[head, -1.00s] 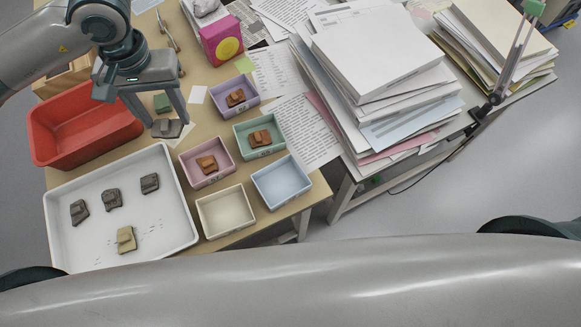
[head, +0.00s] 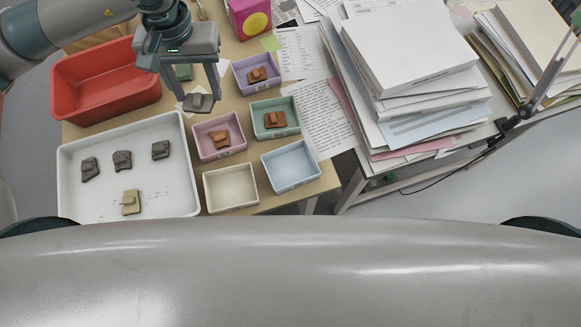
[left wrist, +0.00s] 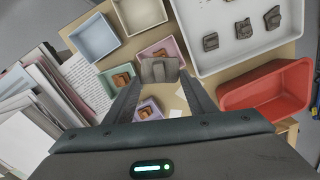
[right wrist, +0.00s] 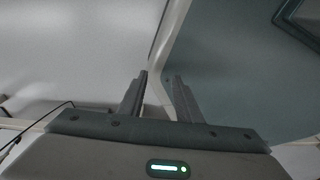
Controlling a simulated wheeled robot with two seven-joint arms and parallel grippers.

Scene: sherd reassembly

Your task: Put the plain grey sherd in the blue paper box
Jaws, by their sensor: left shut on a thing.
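The plain grey sherd (head: 198,103) is held between the fingertips of my left gripper (head: 199,94). It hangs above the table, just behind the pink box in the head view. The left wrist view also shows the grey sherd (left wrist: 158,71) between the fingers. The blue paper box (head: 291,166) stands empty at the table's front right, right of the held sherd and nearer to me. It also shows in the left wrist view (left wrist: 93,39). My right gripper (right wrist: 161,76) shows only in its own wrist view, with its fingers apart and nothing between them.
A pink box (head: 204,131), a green box (head: 259,121) and a purple box (head: 239,76) hold brown sherds. A cream box (head: 230,187) is empty. A white tray (head: 160,200) holds several sherds. A red bin (head: 105,85) stands left; paper stacks (head: 410,50) stand right.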

